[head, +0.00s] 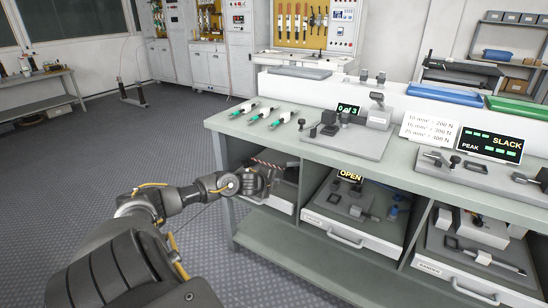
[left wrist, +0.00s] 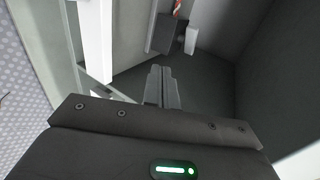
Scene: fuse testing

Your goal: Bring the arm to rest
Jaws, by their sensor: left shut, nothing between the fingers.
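My left arm comes in from the lower left in the head view. My left gripper (head: 268,177) is at the opening of the left bay under the workbench (head: 262,135). In the left wrist view the two fingers (left wrist: 162,88) are together with nothing between them. They point into a dark grey compartment, with a dark block and a red-and-white striped piece (left wrist: 177,8) beyond the tips. My gripper hides part of this bay in the head view. My right gripper is in neither view.
Green-handled tools (head: 283,119) and a fixture reading "0 of 3" (head: 347,109) stand on the bench top. An open drawer (head: 345,235) under an "OPEN" sign (head: 349,176) is right of my gripper. Another drawer (head: 470,270) is farther right.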

